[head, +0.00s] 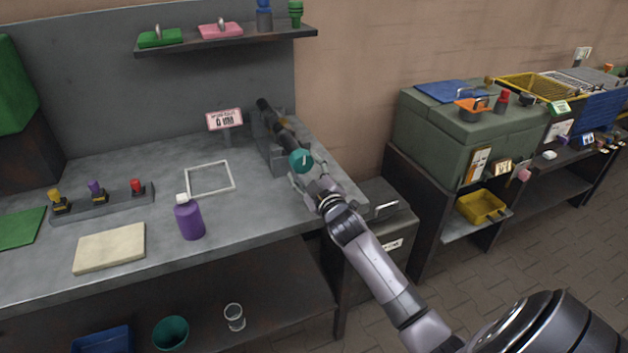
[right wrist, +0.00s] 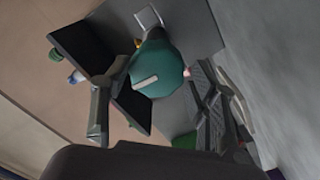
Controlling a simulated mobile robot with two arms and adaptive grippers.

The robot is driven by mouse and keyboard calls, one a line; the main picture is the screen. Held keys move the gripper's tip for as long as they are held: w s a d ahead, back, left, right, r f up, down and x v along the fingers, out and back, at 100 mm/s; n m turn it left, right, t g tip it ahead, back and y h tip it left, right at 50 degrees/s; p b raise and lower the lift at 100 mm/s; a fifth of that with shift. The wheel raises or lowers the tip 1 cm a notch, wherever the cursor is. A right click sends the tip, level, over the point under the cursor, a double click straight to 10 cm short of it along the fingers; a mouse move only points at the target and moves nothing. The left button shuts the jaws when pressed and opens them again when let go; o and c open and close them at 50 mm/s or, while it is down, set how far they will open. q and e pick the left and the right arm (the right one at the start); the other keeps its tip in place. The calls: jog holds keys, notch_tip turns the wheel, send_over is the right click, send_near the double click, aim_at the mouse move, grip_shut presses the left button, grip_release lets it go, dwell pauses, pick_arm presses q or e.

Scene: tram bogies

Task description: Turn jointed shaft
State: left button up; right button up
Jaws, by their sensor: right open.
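The jointed shaft (head: 277,125) is dark and rests on a grey stand (head: 263,142) at the back right of the workbench. A teal end piece (head: 301,161) sits at its near end. In the right wrist view the teal end piece (right wrist: 158,72) is large, with a pale bar mark on its face. My right gripper (head: 310,178) is at the teal end, partly hidden by its own wrist in the head view. In the right wrist view its fingers (right wrist: 158,108) are spread apart on either side of the teal piece. I cannot tell whether they touch it. My left gripper is not in view.
On the workbench (head: 160,180) stand a purple bottle (head: 188,219), a white square frame (head: 210,178), a beige pad (head: 110,248) and a rack of knobs (head: 100,201). A sign (head: 225,120) stands left of the shaft. A shelf (head: 230,40) hangs above. A drawer cabinet (head: 385,215) is at right.

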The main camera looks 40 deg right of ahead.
jog(key=shift+v, duration=2.35)
